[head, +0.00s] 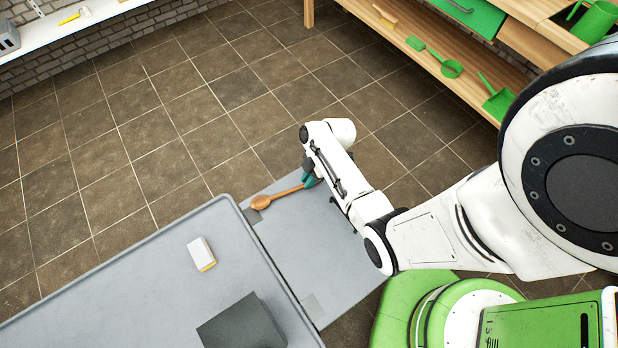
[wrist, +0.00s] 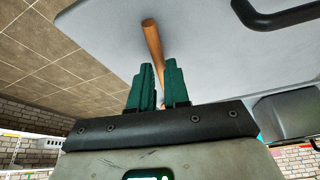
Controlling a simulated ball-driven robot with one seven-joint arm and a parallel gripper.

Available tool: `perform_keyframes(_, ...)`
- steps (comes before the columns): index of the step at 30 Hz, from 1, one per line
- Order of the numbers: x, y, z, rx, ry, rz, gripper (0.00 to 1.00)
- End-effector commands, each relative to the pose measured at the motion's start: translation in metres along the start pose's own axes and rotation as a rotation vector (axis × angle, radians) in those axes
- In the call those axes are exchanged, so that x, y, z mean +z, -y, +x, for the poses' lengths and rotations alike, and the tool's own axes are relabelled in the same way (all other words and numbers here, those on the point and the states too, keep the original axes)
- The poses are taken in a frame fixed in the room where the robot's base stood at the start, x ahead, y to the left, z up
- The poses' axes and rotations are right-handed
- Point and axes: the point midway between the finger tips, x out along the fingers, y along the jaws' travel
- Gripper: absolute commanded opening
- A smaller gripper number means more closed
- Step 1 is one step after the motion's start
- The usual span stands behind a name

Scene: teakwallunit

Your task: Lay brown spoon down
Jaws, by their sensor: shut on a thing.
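The brown spoon (head: 283,195) is a wooden spoon with its round bowl to the left and its handle running right into my gripper (head: 309,180). My gripper is shut on the handle, with green fingers on either side of it. In the wrist view the brown handle (wrist: 152,38) sticks out past the green fingertips (wrist: 158,76), in front of a grey surface. The spoon is over the flat grey panel (head: 315,240) beside the grey table. I cannot tell whether the spoon touches the panel.
The grey table (head: 130,290) with a raised rim holds a small white and yellow block (head: 202,254) and a dark grey box (head: 242,325). A wooden shelf (head: 400,40) with green tools stands at the upper right. A white shelf (head: 60,25) is at upper left. Tiled floor between is clear.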

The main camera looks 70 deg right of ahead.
Motion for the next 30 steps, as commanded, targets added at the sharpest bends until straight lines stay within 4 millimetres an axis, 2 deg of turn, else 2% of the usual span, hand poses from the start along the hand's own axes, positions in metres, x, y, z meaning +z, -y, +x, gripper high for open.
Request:
perform_keyframes(3,0.001,0.0,0.003,0.0,0.0,0.0,0.0)
perform_keyframes(4,0.001,0.0,0.002,0.0,0.0,0.0,0.18)
perform_keyframes(13,0.001,0.0,0.002,0.0,0.0,0.0,0.46)
perform_keyframes(23,0.001,-0.001,-0.004,0.002,0.0,0.0,0.46)
perform_keyframes(26,0.001,-0.001,-0.017,0.003,0.0,0.0,0.46)
perform_keyframes(30,0.0,-0.001,-0.043,0.005,0.0,0.0,0.46)
